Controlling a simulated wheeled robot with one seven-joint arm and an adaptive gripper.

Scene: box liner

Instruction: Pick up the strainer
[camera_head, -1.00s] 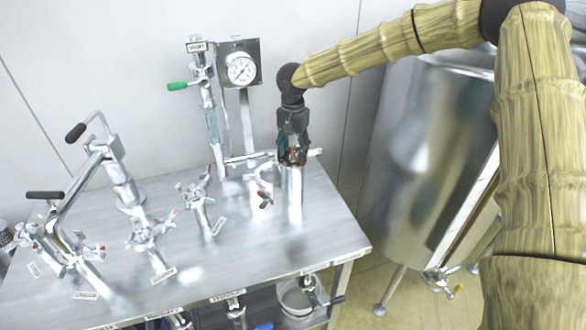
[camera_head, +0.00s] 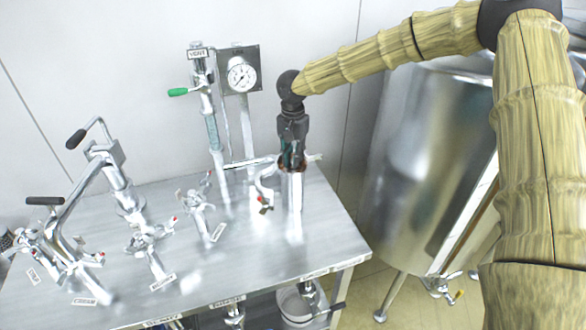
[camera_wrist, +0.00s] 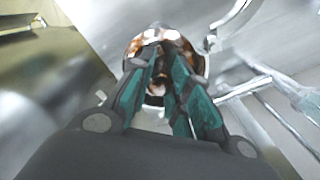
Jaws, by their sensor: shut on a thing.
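The strainer (camera_head: 292,192) looks like a shiny upright metal cylinder near the right end of the steel table. My gripper (camera_head: 292,162) points down at its top, with the fingers at the rim. In the wrist view the strainer (camera_wrist: 135,47) shows as a round rim with a copper-brown inside. My gripper (camera_wrist: 165,62) has teal-padded fingers that reach over this opening and are shut on the strainer. The exact contact is partly hidden by the fingers. I cannot tell whether the strainer's base is clear of its seat.
A pressure gauge (camera_head: 242,77) and a pipe with a green-handled valve (camera_head: 178,92) stand behind. Several valves and pipes with black handles (camera_head: 45,201) fill the table's left (camera_head: 215,270). A large steel tank (camera_head: 425,170) stands to the right.

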